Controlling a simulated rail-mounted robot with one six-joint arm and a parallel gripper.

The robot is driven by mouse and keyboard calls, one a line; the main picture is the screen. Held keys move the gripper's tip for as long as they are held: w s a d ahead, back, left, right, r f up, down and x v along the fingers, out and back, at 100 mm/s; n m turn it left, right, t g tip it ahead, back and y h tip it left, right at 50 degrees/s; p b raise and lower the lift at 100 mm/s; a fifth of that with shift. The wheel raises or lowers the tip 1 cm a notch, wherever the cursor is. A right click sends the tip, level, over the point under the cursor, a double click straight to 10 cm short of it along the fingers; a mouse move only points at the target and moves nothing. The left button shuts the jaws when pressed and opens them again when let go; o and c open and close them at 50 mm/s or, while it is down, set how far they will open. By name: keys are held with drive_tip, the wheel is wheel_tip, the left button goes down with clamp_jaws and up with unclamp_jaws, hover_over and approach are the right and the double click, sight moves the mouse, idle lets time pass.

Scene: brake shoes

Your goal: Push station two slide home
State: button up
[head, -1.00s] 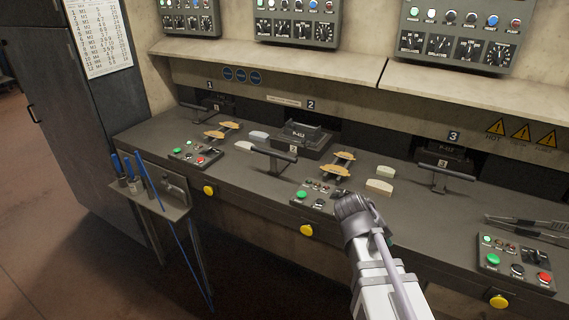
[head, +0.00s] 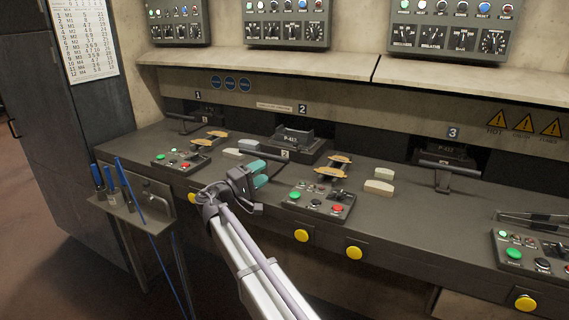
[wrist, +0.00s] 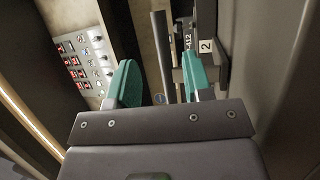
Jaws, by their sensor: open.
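The station two slide is a dark block marked P-412 (head: 298,138), in front of its recess under the sign "2"; a "2" tag also shows in the wrist view (wrist: 206,47). Its dark handle bar (head: 268,154) stands in front of it. My gripper (head: 264,173) has teal fingers and is open, just in front of and below the bar in the head view. In the wrist view, a dark bar (wrist: 160,50) appears between the open fingers (wrist: 158,66); contact cannot be told. The bar's post is hidden behind my gripper.
Tan-ended brake shoes (head: 333,168) and pale pads (head: 379,187) lie right of the slide. A button panel (head: 322,200) sits at the front edge. The station three handle (head: 447,167) is further right. A shelf (head: 270,75) overhangs the back.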

sight(280, 161)
drive_tip(key=p+x, duration=0.1)
drive_tip(key=x, duration=0.8)
drive_tip(key=shift+c, duration=0.4)
clamp_jaws()
